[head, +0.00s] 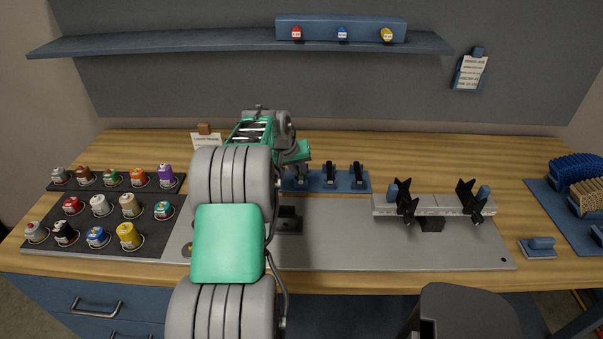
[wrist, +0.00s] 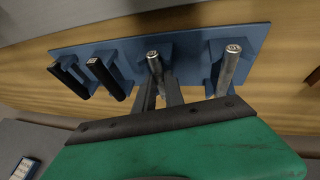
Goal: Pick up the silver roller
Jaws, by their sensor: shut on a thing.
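My gripper (wrist: 162,92) is shut on a silver-grey roller (wrist: 154,66), with a finger on each side of it. The roller's round end, with a small mark, faces the wrist camera. It is still at the blue rack (wrist: 190,48); whether it touches its holder cannot be told. Another metallic roller (wrist: 230,68) stands in the rack to the right in the wrist view. Two black-handled tools (wrist: 108,78) stand to the left. In the head view my gripper (head: 302,168) is at the left end of the rack (head: 345,185), and my arm hides the held roller.
A grey plate (head: 340,245) covers the bench front, with a bar on a stand (head: 440,205) bearing two black clamps to the right. Several coloured-capped pots stand on a dark tray (head: 150,240) at left. A shelf (head: 180,43) hangs above. Blue brushes (head: 576,167) lie far right.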

